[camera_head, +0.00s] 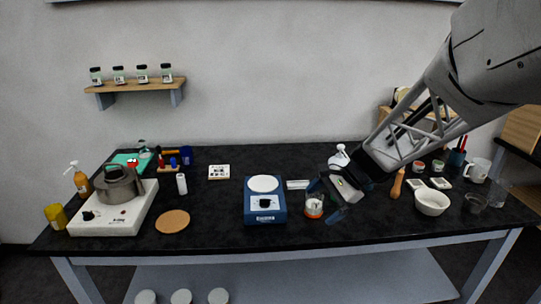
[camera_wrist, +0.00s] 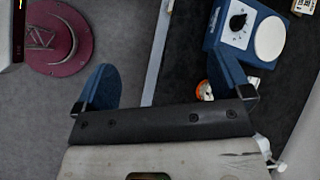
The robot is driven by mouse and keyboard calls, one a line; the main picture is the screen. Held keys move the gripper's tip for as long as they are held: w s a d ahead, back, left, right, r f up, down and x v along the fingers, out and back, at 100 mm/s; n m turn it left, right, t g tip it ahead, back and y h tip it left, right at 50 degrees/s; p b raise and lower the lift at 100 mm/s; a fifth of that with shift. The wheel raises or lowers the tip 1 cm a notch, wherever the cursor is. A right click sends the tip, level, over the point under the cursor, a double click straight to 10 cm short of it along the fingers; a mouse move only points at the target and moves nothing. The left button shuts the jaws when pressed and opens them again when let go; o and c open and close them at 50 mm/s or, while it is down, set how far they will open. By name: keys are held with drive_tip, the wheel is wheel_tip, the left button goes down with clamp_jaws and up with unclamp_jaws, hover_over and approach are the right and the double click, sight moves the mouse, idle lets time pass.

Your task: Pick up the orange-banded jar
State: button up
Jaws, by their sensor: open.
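A small clear jar with an orange band (camera_head: 314,207) stands on the black table, just right of the blue scale. In the wrist view a small orange-and-white thing (camera_wrist: 205,91), apparently this jar, shows beside the right finger, which partly hides it. My gripper (camera_head: 327,200) is at the jar's right in the head view, its blue fingers apart.
The blue scale (camera_head: 265,215) stands close left of the jar. A white spray bottle (camera_head: 340,157) is behind my gripper. A wooden-handled tool (camera_head: 397,184) and a white bowl (camera_head: 431,203) are to the right. The table's front edge (camera_wrist: 158,50) is near.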

drive_tip(key=w+d+f+m+t+y, duration=0.1)
drive_tip(key=w+d+f+m+y, duration=0.3)
drive_tip(key=w, duration=0.5)
drive_tip(key=m+t, duration=0.4)
drive_tip(key=m, duration=0.2)
approach(313, 198)
drive_tip(key=shift+s+a+r+y, duration=0.15)
drive_tip(key=shift+s+a+r, duration=0.1)
drive_tip(key=shift+s+a, duration=0.25)
drive_tip(key=shift+s+a+r+y, duration=0.15)
drive_tip(key=shift+s+a+r, duration=0.15)
drive_tip(key=shift+a, duration=0.3)
drive_tip(key=shift+a+f, duration=0.1)
drive_tip(key=shift+x, duration=1.15)
drive_tip(key=shift+a+f, duration=0.1)
drive_tip(key=shift+x, duration=2.55)
drive_tip(key=shift+f, duration=0.1)
